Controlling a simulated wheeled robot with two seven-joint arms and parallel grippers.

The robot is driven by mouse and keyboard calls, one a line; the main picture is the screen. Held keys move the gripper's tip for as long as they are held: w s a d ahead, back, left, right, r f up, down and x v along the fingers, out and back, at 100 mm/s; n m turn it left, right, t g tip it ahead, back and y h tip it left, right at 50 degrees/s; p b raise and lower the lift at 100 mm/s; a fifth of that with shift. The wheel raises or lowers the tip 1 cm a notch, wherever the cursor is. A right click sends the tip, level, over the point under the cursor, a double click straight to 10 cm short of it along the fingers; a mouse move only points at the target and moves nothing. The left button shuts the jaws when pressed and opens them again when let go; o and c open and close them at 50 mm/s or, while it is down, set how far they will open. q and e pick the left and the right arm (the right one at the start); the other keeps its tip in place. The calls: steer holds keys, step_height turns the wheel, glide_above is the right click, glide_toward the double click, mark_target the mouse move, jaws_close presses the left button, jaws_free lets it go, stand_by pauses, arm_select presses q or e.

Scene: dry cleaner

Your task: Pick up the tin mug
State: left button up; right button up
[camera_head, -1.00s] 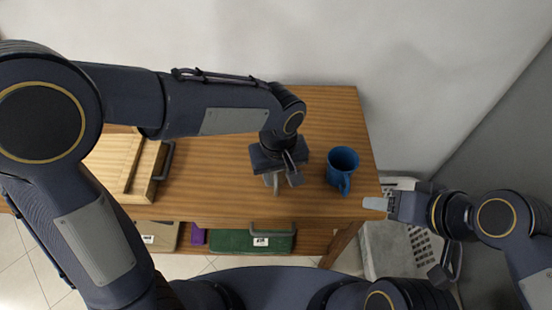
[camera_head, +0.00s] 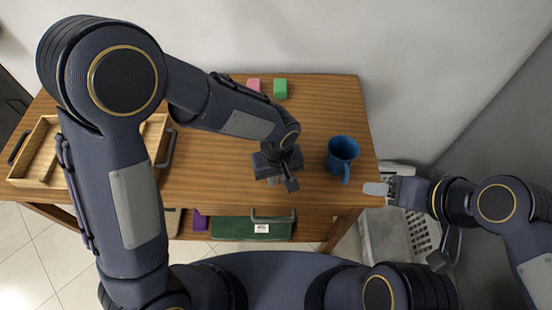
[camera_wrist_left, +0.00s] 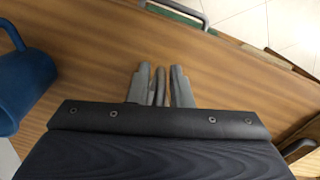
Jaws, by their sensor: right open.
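The tin mug (camera_head: 342,150) is blue and stands upright near the right end of the wooden table, its handle toward the front. It also shows at the left edge of the left wrist view (camera_wrist_left: 22,85), partly cut off. My left gripper (camera_head: 274,181) is over the table, left of the mug and apart from it. In the left wrist view its fingers (camera_wrist_left: 160,72) have a narrow gap, with thin strips showing between them that I cannot identify. My right gripper (camera_head: 376,189) is open at the table's right front corner, close to the mug but not touching it.
A wooden tray (camera_head: 38,183) with dark handles lies at the table's left. A pink block (camera_head: 253,84) and a green block (camera_head: 280,88) lie at the back. A green case (camera_head: 230,228) is on the lower shelf. A light grey crate (camera_head: 385,245) stands right of the table.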

arm_select(q)
jaws_close()
steer(key=shift+r, duration=0.1)
